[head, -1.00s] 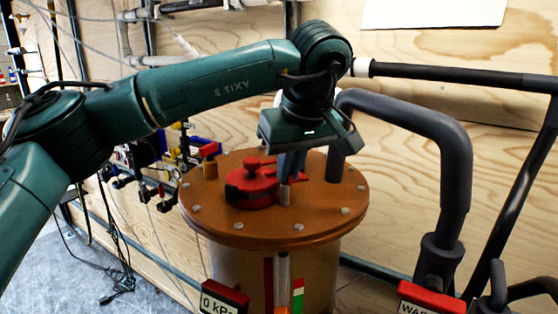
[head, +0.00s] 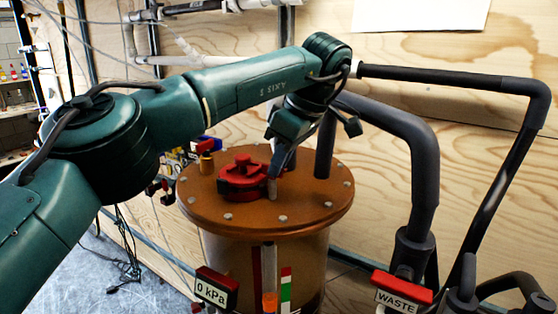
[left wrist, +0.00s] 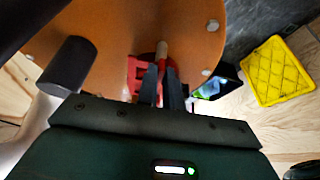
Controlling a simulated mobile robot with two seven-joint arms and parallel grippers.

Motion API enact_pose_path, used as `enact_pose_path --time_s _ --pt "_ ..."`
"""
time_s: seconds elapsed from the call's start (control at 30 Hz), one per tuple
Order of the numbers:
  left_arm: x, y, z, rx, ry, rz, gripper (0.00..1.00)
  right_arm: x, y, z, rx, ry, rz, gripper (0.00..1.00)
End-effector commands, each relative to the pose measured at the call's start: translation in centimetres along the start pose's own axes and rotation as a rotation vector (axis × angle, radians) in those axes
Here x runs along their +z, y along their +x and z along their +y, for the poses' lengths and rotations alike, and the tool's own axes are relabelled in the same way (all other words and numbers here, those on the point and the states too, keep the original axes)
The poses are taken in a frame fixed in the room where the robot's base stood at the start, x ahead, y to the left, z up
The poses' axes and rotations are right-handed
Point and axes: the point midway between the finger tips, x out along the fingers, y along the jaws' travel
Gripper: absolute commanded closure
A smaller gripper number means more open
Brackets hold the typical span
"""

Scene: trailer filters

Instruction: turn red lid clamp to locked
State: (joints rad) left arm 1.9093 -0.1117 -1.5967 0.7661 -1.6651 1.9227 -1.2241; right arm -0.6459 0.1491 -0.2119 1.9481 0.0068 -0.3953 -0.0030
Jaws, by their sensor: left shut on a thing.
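The red lid clamp (head: 240,180) sits on top of the round orange-brown lid (head: 205,208) of the tank. My left gripper (head: 274,176) reaches down at the clamp's right side, its wrist tilted. In the left wrist view the two dark fingers (left wrist: 160,90) are close together on a red part of the clamp (left wrist: 138,72). The fingers and gripper body hide part of the clamp there. A short metal pin (head: 272,190) stands at the clamp's right edge. My right gripper is not in view.
A thick grey pipe (head: 425,170) rises from the lid's back and bends down at the right. A "0 kPa" display (head: 216,288) and a "WASTE" sign (head: 398,297) are in front. A yellow crate (left wrist: 275,72) lies on the floor.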

Motion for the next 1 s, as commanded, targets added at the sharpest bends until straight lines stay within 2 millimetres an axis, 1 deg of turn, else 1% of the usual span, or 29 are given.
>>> enact_pose_path --time_s 0.47,0.5,0.77,1.0 --pt "-0.13 -0.08 0.03 -0.004 -0.021 -0.001 1.0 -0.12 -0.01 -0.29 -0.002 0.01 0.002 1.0" --pt "-0.13 -0.08 0.03 -0.004 -0.021 -0.001 0.91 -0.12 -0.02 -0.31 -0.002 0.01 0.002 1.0" --pt "-0.08 -0.04 0.02 -0.004 -0.017 -0.001 0.7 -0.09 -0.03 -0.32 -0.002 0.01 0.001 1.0" --pt "-0.04 -0.1 0.02 -0.005 -0.016 -0.001 0.7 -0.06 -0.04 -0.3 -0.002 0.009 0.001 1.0"
